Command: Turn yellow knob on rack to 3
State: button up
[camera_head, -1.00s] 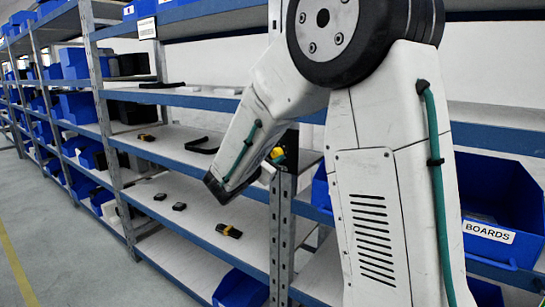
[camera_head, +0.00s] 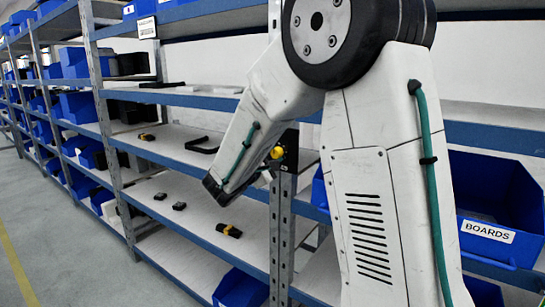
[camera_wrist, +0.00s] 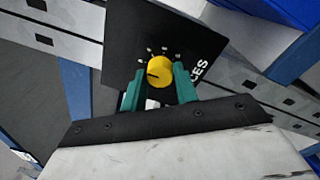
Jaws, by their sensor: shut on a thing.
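The yellow knob (camera_wrist: 160,71) sits on a black panel (camera_wrist: 123,40) with small white marks around its upper side and part of a white word at its right. A dark pointer line on the knob faces left in the wrist view. The green fingers of my gripper (camera_wrist: 160,80) are shut on the knob, one on each side. In the head view the yellow knob (camera_head: 277,153) shows on the rack's front post beside my arm. The scale's numbers are too small to read.
The rack's metal post (camera_head: 283,230) stands right by my arm. Blue shelf edges run along both sides. A blue bin labelled BOARDS (camera_head: 490,255) is at the right. Small dark and yellow items (camera_head: 229,230) lie on a shelf. The aisle floor (camera_head: 60,240) at left is clear.

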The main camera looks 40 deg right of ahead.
dwell(0.3)
jog(key=o, duration=1)
jog(key=shift+c, duration=0.2)
jog(key=v, duration=0.7)
jog(key=shift+a, duration=0.4)
jog(key=shift+s, duration=0.15)
